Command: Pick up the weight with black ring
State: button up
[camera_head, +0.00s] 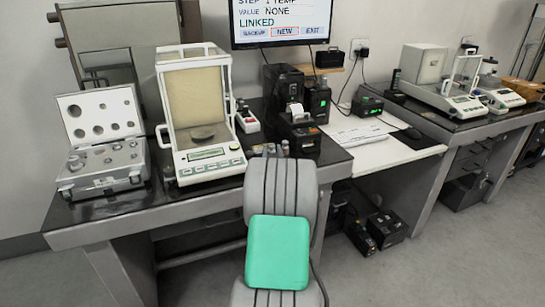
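Several small cylindrical pieces, which look like weights (285,147), stand on the dark tabletop just beyond the top of my arm. They are partly hidden by the arm and too small to make out a black ring. More metal weights (108,160) sit in the open silver case (73,182) on the left of the table. No black ring can be told on those either. My grey arm, with a green panel, rises in the middle foreground. My gripper does not show.
An analytical balance with a glass draft shield (207,172) stands beside the case. A small printer (300,136) and black devices stand right of it, below a monitor (281,20). A white desk (385,153) and a second balance table (470,126) lie to the right.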

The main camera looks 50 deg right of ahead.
jog(key=shift+d+f, duration=0.25)
jog(key=shift+c, duration=1.4)
grip_shut()
jog(key=shift+r, duration=0.1)
